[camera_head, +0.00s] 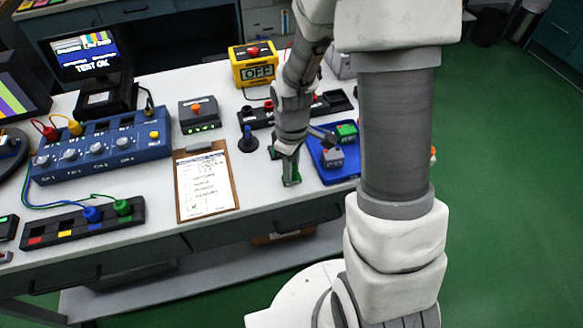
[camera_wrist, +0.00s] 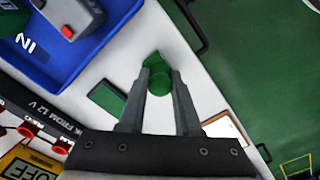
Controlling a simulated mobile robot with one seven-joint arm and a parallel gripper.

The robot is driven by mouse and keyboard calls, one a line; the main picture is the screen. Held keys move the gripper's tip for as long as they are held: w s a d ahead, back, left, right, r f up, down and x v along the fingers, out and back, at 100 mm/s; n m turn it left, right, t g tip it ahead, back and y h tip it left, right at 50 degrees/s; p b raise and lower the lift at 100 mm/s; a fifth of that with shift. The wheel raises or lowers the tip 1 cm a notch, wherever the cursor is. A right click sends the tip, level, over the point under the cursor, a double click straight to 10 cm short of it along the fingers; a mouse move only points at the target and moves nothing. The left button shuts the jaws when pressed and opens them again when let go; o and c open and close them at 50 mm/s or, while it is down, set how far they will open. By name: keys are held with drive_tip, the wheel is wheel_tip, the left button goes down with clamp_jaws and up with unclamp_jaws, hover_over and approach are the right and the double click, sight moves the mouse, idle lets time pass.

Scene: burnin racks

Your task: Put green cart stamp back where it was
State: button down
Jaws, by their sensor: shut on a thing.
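The green stamp (camera_wrist: 158,83) is held between the two fingers of my gripper (camera_wrist: 158,72) in the wrist view. Part of its green end shows past the fingertips. In the head view my gripper (camera_head: 288,160) points down over the front part of the white table, between the clipboard and the blue tray. Green (camera_head: 292,181) shows at its tips, low by the table top; I cannot tell whether it touches. A flat dark green rectangle (camera_wrist: 108,97) lies on the table beside my gripper in the wrist view.
A blue tray (camera_head: 322,172) marked IN holds a grey unit (camera_head: 332,157) and a green one (camera_head: 346,132). A blue-black knobbed piece (camera_head: 248,141) stands left of my gripper. A clipboard (camera_head: 205,185), black strip (camera_head: 255,118) and yellow OFF box (camera_head: 253,65) are nearby.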

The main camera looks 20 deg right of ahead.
drive_tip(key=shift+f, duration=0.2)
drive_tip(key=c, duration=0.6)
unclamp_jaws()
drive_tip(key=shift+r, duration=0.1)
drive_tip(key=shift+r, duration=0.1)
wheel_tip(320, 180, up, 13)
drive_tip(key=p, duration=0.2)
drive_tip(key=s+r+m+t, duration=0.5)
drive_tip(key=s+r+m, duration=0.4)
drive_tip(key=s+r, duration=0.4)
wheel_tip(320, 180, up, 2)
drive_tip(key=shift+s+t, duration=0.3)
drive_tip(key=shift+s, duration=0.1)
